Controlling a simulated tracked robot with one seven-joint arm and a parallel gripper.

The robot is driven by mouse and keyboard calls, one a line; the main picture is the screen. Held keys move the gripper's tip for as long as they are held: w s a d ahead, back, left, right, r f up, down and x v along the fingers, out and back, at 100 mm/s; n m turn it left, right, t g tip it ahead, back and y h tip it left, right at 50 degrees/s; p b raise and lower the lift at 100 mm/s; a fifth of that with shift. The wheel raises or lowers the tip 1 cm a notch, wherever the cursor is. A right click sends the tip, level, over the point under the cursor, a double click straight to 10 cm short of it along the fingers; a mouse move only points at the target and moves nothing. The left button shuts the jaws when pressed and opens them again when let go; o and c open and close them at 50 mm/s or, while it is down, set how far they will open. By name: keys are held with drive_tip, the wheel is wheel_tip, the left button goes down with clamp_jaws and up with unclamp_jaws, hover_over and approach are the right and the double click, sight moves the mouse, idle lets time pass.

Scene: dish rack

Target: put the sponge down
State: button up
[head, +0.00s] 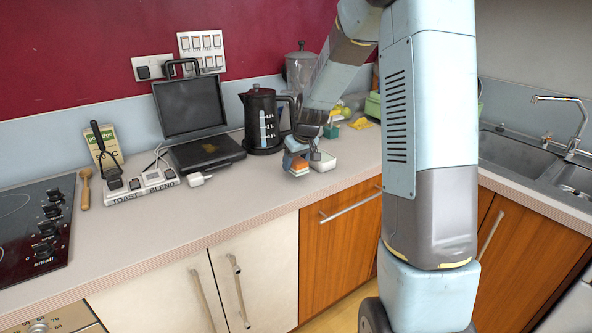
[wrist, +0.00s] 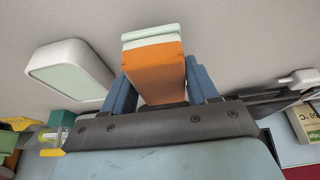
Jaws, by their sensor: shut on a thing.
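The sponge (wrist: 153,72) is orange with a pale green layer, and it sits between the two blue fingers of my gripper (wrist: 158,82) in the wrist view. My gripper is shut on it. In the head view my gripper (head: 298,158) is low over the counter (head: 245,190), near its front edge, with the orange sponge (head: 299,167) at its tips. I cannot tell whether the sponge touches the counter. A small white dish with a pale green inside (wrist: 70,75) is beside the gripper; it also shows in the head view (head: 323,161), just right of the sponge.
A black kettle (head: 262,122) stands behind my gripper. An open black grill (head: 205,150) and a white toast-and-blend block (head: 142,188) are to the left. A hob (head: 35,225) is at far left, a sink (head: 515,155) at right.

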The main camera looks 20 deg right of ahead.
drive_tip(key=shift+f, duration=1.55)
drive_tip(key=shift+f, duration=0.1)
drive_tip(key=o, duration=1.4)
drive_tip(key=v, duration=1.2)
drive_tip(key=s+a+r+m+h, duration=0.1)
drive_tip(key=s+r, duration=0.4)
drive_tip(key=s, duration=0.3)
drive_tip(key=s+a+r, duration=0.1)
drive_tip(key=s+r, duration=0.4)
drive_tip(key=s, duration=0.3)
drive_tip(key=s+r+m+t, duration=0.1)
drive_tip(key=s+r+m, duration=0.1)
drive_tip(key=s, duration=1.4)
drive_tip(key=shift+s+d+m, duration=0.3)
drive_tip(key=shift+s+d, duration=0.05)
